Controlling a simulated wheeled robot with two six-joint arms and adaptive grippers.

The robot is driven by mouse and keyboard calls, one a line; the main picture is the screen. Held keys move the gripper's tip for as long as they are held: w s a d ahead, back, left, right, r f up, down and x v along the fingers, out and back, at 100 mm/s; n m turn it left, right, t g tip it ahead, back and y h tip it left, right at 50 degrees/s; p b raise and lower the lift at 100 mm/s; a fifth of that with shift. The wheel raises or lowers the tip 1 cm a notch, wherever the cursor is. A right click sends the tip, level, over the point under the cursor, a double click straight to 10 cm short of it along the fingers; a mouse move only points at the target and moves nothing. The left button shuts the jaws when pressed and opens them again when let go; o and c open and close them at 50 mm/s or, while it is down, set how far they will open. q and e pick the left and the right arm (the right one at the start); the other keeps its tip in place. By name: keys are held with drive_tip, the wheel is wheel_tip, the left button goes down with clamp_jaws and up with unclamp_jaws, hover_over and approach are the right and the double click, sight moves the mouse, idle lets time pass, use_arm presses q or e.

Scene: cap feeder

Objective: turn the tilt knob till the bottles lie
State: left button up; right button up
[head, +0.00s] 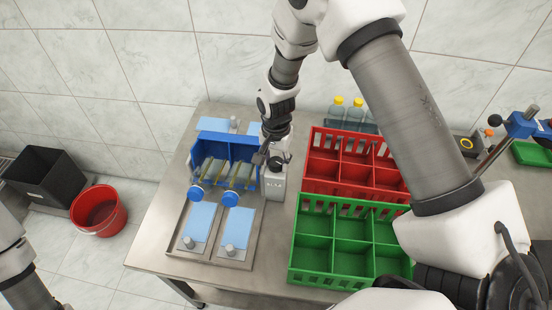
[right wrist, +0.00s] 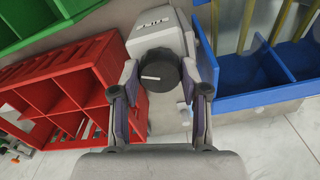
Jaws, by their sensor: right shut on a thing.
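The black tilt knob (right wrist: 158,72) has a white pointer mark, lying nearly level in the right wrist view. It sits on a grey housing (head: 273,187) beside the blue feeder (head: 245,151). My right gripper (right wrist: 164,82) is shut on the knob, a finger on each side; in the head view the gripper (head: 268,156) is partly hidden behind its own wrist. Two clear bottles, a left one (head: 209,173) and a right one (head: 241,177), rest in the feeder, leaning toward the front with blue ends low. Their exact angle is hard to tell. My left gripper is out of view.
A red crate (head: 309,160) and a green crate (head: 292,262) stand right of the housing. Yellow-capped bottles (head: 338,108) stand behind. Blue pads (head: 199,222) lie in front of the feeder. A red bucket (head: 98,211) and black bin (head: 48,178) are on the floor.

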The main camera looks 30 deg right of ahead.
sight(276, 161)
drive_tip(key=shift+s+f+m, duration=0.1)
drive_tip(key=shift+s+m, duration=0.05)
drive_tip(key=shift+m, duration=0.25)
drive_tip(key=o, duration=1.1)
drive_tip(key=shift+o, duration=0.2)
drive_tip(key=shift+r, duration=0.25)
wheel_tip(276, 161, up, 12)
drive_tip(key=shift+f, duration=0.2)
